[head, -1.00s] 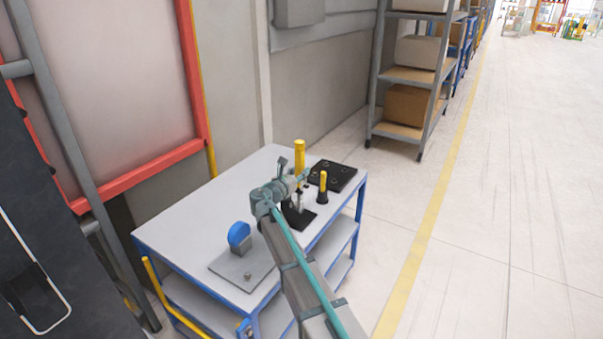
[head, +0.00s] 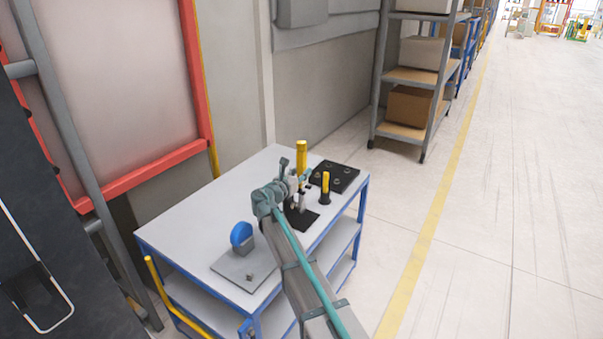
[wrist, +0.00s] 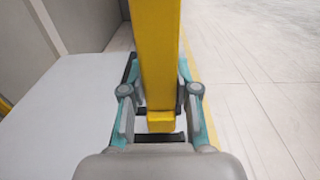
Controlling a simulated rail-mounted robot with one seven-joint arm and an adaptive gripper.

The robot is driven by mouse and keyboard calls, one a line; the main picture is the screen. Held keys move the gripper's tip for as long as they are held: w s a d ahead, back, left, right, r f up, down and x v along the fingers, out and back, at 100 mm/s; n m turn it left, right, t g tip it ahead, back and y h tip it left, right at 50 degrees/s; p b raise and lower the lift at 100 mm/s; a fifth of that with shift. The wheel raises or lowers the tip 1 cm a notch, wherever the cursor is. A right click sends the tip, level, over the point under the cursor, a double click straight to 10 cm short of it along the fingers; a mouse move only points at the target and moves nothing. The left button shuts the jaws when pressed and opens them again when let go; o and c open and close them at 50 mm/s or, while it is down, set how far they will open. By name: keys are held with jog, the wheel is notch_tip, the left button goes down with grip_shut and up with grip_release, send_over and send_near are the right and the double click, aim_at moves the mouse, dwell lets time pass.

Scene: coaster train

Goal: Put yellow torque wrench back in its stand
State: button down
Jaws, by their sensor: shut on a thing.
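The yellow torque wrench (head: 301,158) stands upright above the trolley table. My gripper (head: 299,185) is shut on it, and in the wrist view the yellow handle (wrist: 160,60) passes between the two fingers (wrist: 160,100). A small stand with a black square base (head: 303,220) is on the table just below my gripper, with grey upright parts on it. My arm and gripper hide part of the stand and the wrench's lower end. I cannot tell whether the wrench touches the stand.
A short yellow-handled tool (head: 325,183) stands in a black holder to the right. A black plate with round fittings (head: 340,174) lies behind. A grey plate (head: 232,268) with a blue round part (head: 241,235) is at the front left. The table's (head: 200,214) left half is mostly clear.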

jog(key=shift+f+b, duration=0.4)
jog(key=shift+f, duration=0.3)
dwell(0.9)
jog(key=c, duration=0.9)
grip_release()
jog(key=shift+o, duration=0.6)
jog(key=shift+f, duration=0.15)
jog(key=shift+s+a, duration=0.1)
jog(key=shift+s, duration=0.05)
